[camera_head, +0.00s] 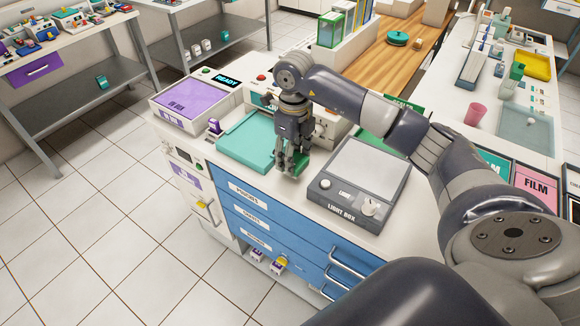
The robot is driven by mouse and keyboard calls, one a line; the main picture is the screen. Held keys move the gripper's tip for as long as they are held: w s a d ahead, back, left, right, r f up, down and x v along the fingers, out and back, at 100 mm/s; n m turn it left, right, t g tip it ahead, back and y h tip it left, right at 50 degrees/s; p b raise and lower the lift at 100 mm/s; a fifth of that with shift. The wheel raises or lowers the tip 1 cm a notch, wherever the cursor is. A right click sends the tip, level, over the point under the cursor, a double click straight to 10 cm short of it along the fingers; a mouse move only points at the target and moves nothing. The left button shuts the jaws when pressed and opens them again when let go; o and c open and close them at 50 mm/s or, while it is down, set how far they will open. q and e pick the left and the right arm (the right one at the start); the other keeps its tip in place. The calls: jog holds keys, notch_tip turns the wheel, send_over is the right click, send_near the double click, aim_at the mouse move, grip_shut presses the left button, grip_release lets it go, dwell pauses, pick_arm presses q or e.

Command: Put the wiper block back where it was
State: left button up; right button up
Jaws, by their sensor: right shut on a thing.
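My right gripper (292,168) points down over the cabinet top, between the teal tray and the light box. It is shut on a small green block (301,162), which seems to be the wiper block. The fingers hide part of the block. I cannot tell whether its underside touches the counter. My left gripper is not in view.
The teal tray (236,146) lies left of the gripper, and the light box (358,180) with its knobs stands close on the right. A purple-topped unit (193,100) is at the back left. Blue drawers (285,238) with handles are below. A narrow strip of counter is free at the front.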

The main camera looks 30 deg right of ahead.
notch_tip(320, 180, down, 4)
jog(key=shift+a+r+p, duration=0.15)
jog(key=shift+r+p, duration=0.05)
jog(key=shift+p, duration=0.2)
jog(key=shift+f, duration=0.25)
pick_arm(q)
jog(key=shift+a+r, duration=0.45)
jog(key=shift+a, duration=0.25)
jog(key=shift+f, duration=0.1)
pick_arm(e)
jog(key=shift+f, duration=0.1)
jog(key=o, duration=0.6)
jog(key=shift+f, duration=0.1)
jog(key=o, duration=0.4)
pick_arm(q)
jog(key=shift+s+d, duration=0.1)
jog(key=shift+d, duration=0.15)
